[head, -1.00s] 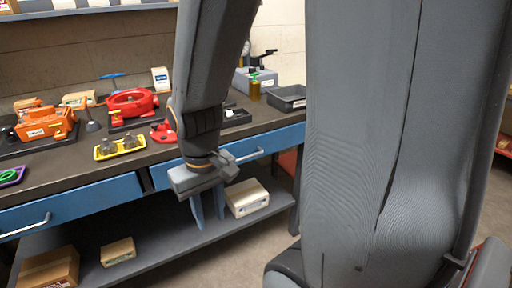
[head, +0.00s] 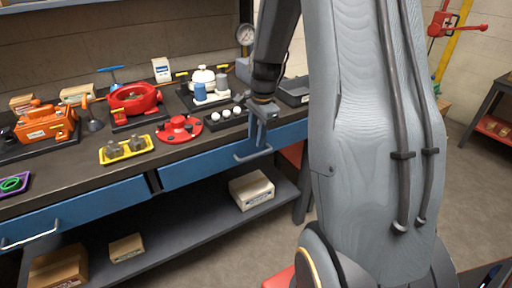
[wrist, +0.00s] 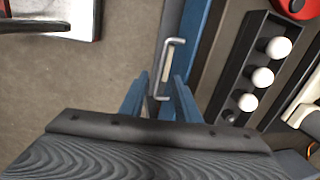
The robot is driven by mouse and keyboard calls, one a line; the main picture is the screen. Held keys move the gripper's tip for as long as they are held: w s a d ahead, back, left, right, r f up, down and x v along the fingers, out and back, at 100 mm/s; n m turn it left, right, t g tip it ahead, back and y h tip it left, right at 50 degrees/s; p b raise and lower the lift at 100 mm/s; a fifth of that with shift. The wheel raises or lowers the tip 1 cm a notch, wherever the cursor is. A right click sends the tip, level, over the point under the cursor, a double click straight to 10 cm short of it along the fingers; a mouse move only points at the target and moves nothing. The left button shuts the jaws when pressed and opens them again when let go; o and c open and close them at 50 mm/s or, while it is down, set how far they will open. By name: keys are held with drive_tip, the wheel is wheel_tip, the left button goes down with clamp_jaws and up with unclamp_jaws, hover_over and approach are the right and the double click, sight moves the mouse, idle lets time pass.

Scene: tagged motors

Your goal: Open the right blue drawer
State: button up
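The right blue drawer (head: 205,168) is shut under the worktop. Its silver bar handle (head: 252,153) sits near the right end of its front. My gripper (head: 262,138) is down at the drawer front, right by the handle. In the wrist view my gripper (wrist: 160,82) is open, with its blue fingers apart. The handle (wrist: 164,68) runs between the fingertips in that picture, with the blue drawer edge (wrist: 193,38) just to its right. I cannot tell whether a finger touches the handle.
The left blue drawer (head: 80,208) is shut. A red round part (head: 179,129), a black holder with white balls (head: 226,118) and a grey bin (head: 293,92) stand on the worktop. A white box (head: 251,190) sits on the lower shelf. The floor in front is clear.

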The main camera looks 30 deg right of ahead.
sight(255, 156)
drive_tip(key=shift+m, duration=0.3)
drive_tip(key=shift+w+d+f+p, duration=0.1)
drive_tip(key=shift+w+f+p, duration=0.15)
drive_tip(key=shift+f, duration=1.05)
drive_tip(key=shift+w+d+f+p, duration=0.15)
drive_tip(key=shift+w+f, duration=0.2)
drive_tip(key=shift+f, duration=0.95)
drive_tip(key=shift+w+f+p, duration=0.2)
drive_tip(key=shift+w+f, duration=0.1)
drive_tip(key=shift+f, duration=1)
clamp_jaws()
